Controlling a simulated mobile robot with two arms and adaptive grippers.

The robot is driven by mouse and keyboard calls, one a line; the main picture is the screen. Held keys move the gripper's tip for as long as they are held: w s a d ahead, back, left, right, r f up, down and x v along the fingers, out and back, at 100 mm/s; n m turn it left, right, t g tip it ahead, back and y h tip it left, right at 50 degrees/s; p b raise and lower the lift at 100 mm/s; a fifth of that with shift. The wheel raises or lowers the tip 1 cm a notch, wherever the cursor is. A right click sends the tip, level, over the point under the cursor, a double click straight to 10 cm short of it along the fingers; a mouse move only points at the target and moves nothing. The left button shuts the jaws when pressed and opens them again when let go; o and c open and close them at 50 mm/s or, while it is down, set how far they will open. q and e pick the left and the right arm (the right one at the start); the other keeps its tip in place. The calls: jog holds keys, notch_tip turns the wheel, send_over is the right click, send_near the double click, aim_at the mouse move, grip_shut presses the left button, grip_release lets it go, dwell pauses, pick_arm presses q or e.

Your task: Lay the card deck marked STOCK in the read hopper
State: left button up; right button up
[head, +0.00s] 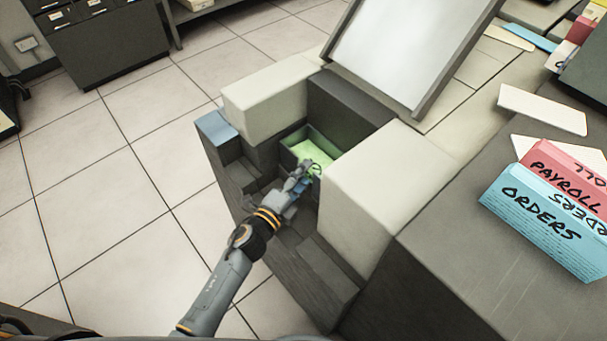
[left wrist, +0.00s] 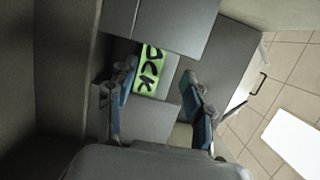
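The green STOCK deck (head: 308,149) lies inside the dark recessed hopper (head: 288,152) of the machine. In the left wrist view the green deck (left wrist: 150,72) shows the letters "OCK"; the rest of its marking is out of sight. My left gripper (head: 309,170) reaches into the recess over the near part of the deck. In the left wrist view my left gripper (left wrist: 158,74) has its fingers spread, with gaps between them and the deck. Whether a fingertip touches the deck is hard to tell. My right gripper is in neither view.
Pale blocks (head: 268,100) and (head: 374,190) flank the recess, and a tilted panel (head: 400,45) stands behind it. On the right counter stand a blue ORDERS deck (head: 540,215) and a pink PAYROLL deck (head: 565,178). The tiled floor at left is clear.

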pick_arm(q)
jog(key=v, duration=1.2)
